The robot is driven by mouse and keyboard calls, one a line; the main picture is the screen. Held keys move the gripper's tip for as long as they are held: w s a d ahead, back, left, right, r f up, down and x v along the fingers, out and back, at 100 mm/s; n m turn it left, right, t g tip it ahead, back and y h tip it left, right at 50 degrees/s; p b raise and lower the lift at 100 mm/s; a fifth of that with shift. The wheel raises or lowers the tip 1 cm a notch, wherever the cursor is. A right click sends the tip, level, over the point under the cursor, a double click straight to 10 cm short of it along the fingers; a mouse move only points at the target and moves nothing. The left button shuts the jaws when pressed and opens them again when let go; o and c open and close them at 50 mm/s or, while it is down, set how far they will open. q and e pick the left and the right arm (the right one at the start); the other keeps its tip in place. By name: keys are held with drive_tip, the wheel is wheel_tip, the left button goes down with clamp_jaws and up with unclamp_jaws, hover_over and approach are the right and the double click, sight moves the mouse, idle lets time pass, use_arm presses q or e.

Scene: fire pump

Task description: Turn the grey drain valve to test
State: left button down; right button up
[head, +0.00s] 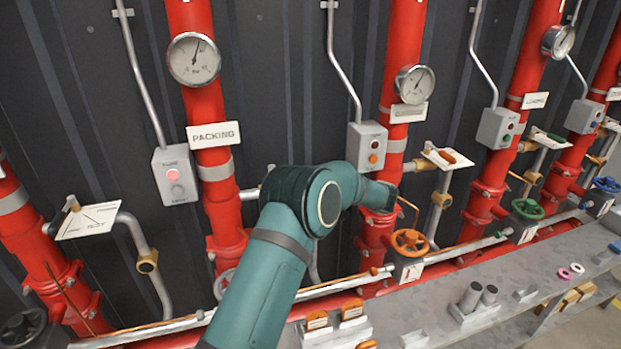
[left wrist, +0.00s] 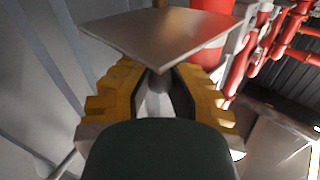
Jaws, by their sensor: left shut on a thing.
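My left arm crosses the middle of the head view and covers the area right of the PACKING riser (head: 220,190). The left gripper is hidden behind it there. In the left wrist view its two yellow fingers (left wrist: 158,88) are closed around a dark grey part, apparently the grey drain valve's handle (left wrist: 160,82). A flat plate (left wrist: 160,40) lies just beyond the fingertips. The plate's markings and the handle's direction do not show. My right gripper is not in view.
A plate marked TEST (head: 92,222) stands at the left. Plates with an orange handle (head: 445,157) and a green handle (head: 546,138) stand to the right. An orange handwheel (head: 410,243) and a grey bench (head: 440,300) with small parts lie near my arm.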

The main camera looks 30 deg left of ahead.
use_arm(q)
drive_tip(key=c, duration=0.8)
unclamp_jaws()
drive_tip(key=shift+s+a+r, duration=0.1)
drive_tip(key=shift+a+r, duration=0.05)
drive_tip(key=shift+c, duration=0.2)
drive_tip(key=d, duration=1.2)
